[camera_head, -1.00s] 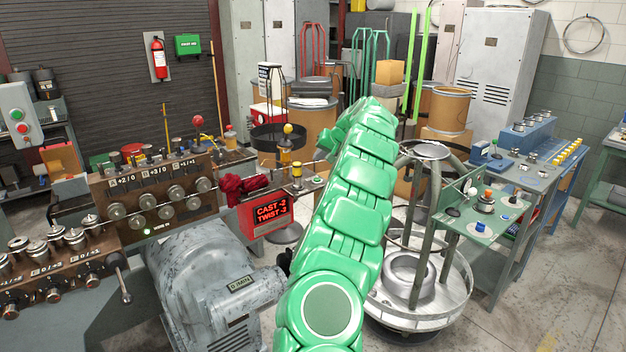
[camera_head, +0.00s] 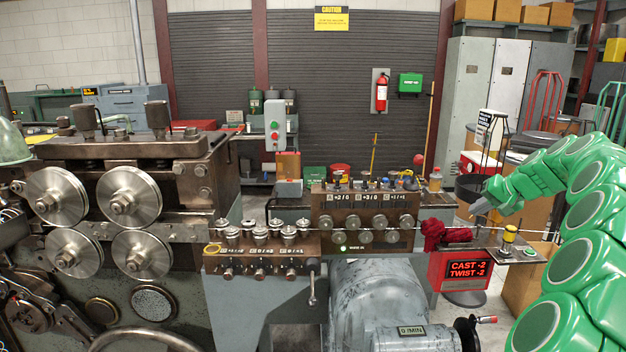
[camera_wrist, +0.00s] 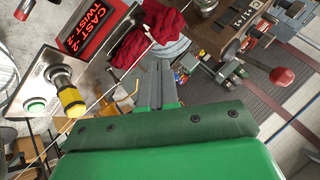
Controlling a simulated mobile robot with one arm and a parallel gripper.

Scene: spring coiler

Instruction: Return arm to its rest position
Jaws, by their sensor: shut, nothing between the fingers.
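My green arm (camera_head: 577,215) comes in from the right edge in the head view, bent, with its end reaching left. My gripper (camera_head: 479,208) is the small grey tip, shut and empty, above the red cloth and the display box. In the wrist view the grey fingers (camera_wrist: 158,78) are together, with nothing between them. The red cloth (camera_wrist: 158,35) lies just beyond them, and the yellow-and-black knob (camera_wrist: 68,94) is to the left.
The red display (camera_head: 467,268) reads CAST -2, TWIST -2. A wire runs across past the cloth (camera_head: 437,233) and the yellow post (camera_head: 508,238). The grey motor (camera_head: 377,300) and large rollers (camera_head: 128,197) stand left of my arm.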

